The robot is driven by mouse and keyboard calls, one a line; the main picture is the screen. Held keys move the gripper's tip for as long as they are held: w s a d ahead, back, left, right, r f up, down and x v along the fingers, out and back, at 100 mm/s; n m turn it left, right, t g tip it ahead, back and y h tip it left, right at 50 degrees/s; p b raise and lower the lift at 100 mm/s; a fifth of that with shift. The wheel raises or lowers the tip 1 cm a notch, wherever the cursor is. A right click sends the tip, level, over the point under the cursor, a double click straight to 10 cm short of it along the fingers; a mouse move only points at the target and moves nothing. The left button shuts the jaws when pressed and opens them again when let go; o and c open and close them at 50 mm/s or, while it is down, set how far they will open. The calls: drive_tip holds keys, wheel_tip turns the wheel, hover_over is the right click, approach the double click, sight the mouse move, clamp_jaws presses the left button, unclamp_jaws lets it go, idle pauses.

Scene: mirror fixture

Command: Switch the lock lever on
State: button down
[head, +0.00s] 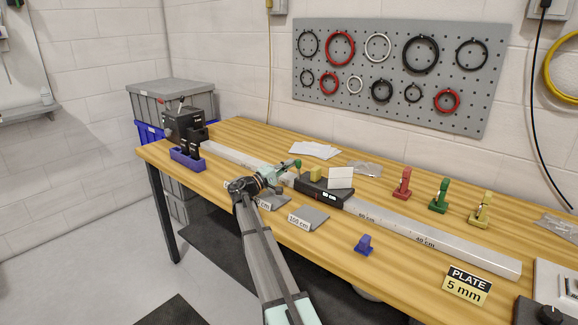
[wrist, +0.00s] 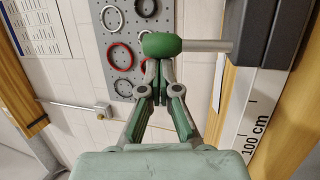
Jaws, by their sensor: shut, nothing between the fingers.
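The lock lever shows in the wrist view as a green rounded knob (wrist: 162,44) on a metal rod (wrist: 207,46), which runs right into a dark block (wrist: 262,35). The rod looks level in that picture. In the head view the green knob (head: 297,164) is small, at the left end of the black carriage (head: 322,191) on the rail. My gripper (wrist: 157,72) is shut and empty, with its fingertips right by the knob. I cannot tell whether they touch it. In the head view my gripper (head: 284,171) is partly hard to make out beside the knob.
A long metal rail (head: 440,242) with cm marks runs along the wooden bench (head: 235,133). Red (head: 403,184), green (head: 439,196) and yellow (head: 480,207) clamps stand behind it. A small blue piece (head: 364,244) lies at the front. A dark device (head: 184,130) stands at the left end.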

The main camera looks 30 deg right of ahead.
idle(0.8)
drive_tip(key=w+b, duration=0.2)
drive_tip(key=w, duration=0.2)
drive_tip(key=s+a, duration=0.1)
drive_tip(key=a, duration=0.8)
drive_tip(key=shift+f, duration=0.35)
